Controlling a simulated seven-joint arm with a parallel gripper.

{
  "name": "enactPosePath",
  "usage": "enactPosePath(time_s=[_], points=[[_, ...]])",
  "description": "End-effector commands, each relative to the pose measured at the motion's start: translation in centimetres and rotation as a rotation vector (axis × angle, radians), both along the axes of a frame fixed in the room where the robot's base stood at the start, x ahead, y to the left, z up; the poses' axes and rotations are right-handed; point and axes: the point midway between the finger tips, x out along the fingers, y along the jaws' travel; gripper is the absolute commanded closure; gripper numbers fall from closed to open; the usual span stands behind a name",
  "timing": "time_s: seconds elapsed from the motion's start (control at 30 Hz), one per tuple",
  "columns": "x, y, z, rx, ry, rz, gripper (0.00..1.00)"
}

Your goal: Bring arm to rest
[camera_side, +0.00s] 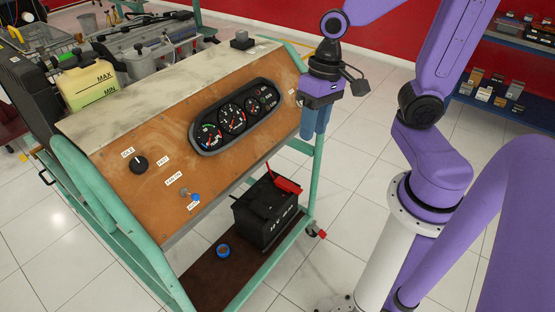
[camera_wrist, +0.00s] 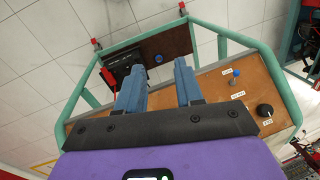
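My purple arm (camera_side: 432,150) stands at the right of the side view. My gripper (camera_side: 315,130) hangs by the right end of the engine trainer's panel (camera_side: 125,195), with its blue fingers pointing down. In the wrist view the two fingers of my gripper (camera_wrist: 160,72) are apart with nothing between them. The gripper is open and empty. Whether the fingers touch the green frame (camera_side: 317,165) behind them I cannot tell.
The panel carries a gauge cluster (camera_side: 233,117), a black knob (camera_side: 139,163) and a blue-tipped switch (camera_side: 194,197). A black battery (camera_side: 266,213) with a red clamp and a blue ring (camera_side: 223,250) sit on the lower shelf. Tiled floor (camera_side: 365,165) is clear nearby. Blue shelves (camera_side: 500,105) stand behind.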

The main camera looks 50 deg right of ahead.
Motion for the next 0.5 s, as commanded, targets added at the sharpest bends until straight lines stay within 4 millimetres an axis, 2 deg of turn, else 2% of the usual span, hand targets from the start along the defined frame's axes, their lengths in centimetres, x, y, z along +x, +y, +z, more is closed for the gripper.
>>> enactPosePath(time_s=[0.1,0.3,0.5], points=[[-2.5,1.0,0.0,-0.039,-0.03,0.287,0.64],[-6.3,1.8,0.1,-0.098,-0.084,0.755,0.64],[-8.8,1.9,0.1,-0.141,-0.126,1.096,0.64]])
